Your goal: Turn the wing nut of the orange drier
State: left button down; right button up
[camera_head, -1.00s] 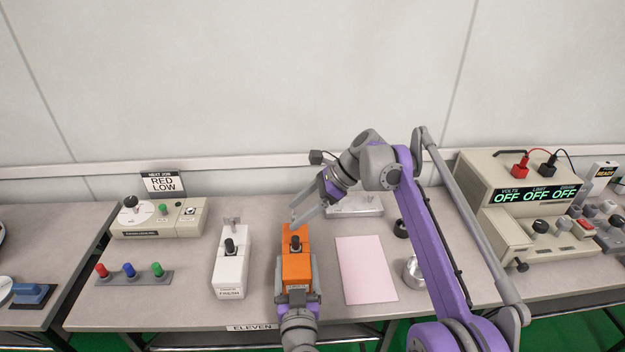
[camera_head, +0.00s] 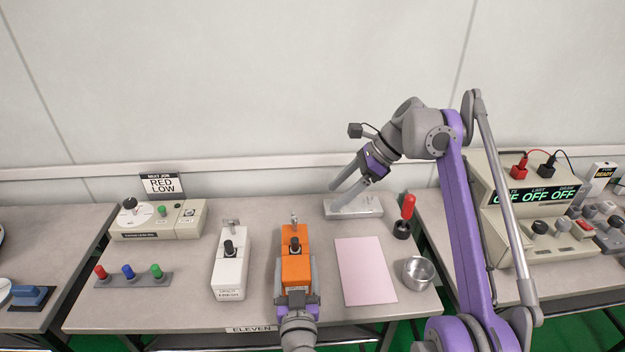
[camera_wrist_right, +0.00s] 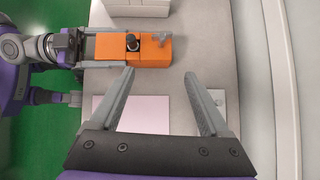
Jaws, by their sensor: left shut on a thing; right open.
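The orange drier (camera_head: 295,268) stands on the middle table, with a black knob on top. Its small grey wing nut (camera_head: 294,218) sticks up at the far end; it also shows in the right wrist view (camera_wrist_right: 160,38). My left gripper (camera_head: 297,292) is shut on the near end of the orange drier, a finger on each side. My right gripper (camera_head: 347,194) is open and empty, above the back of the table and to the right of the drier. In the right wrist view its fingers (camera_wrist_right: 158,95) are spread, apart from the drier.
A white drier (camera_head: 230,270) stands left of the orange one. A pink sheet (camera_head: 365,270) lies to the right, beside a metal cup (camera_head: 418,274) and a red-handled tool (camera_head: 407,212). A grey plate (camera_head: 368,207) lies under my right gripper. Coloured knobs (camera_head: 130,275) sit at the left.

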aim_at(293, 217)
notch_tip(293, 217, down, 5)
jog(key=d+h, duration=0.2)
jog(key=h, duration=0.1)
jog(key=a, duration=1.1)
jog(key=shift+w, duration=0.35)
jog(key=shift+a+f, duration=0.15)
jog(key=shift+a, duration=0.2)
jog(key=shift+a+f, duration=0.1)
jog(key=shift+f, duration=0.3)
jog(key=shift+r+m+h, duration=0.1)
jog(key=shift+m+h, duration=0.2)
jog(key=shift+m, duration=0.6)
jog(key=m+t, duration=0.1)
jog(key=m, duration=0.1)
jog(key=m+t, duration=0.1)
jog(key=m, duration=0.1)
jog(key=shift+s+m, duration=0.2)
jog(key=shift+m, duration=0.1)
jog(key=v, duration=1.2)
jog(key=shift+a, duration=0.25)
jog(key=shift+r, duration=0.1)
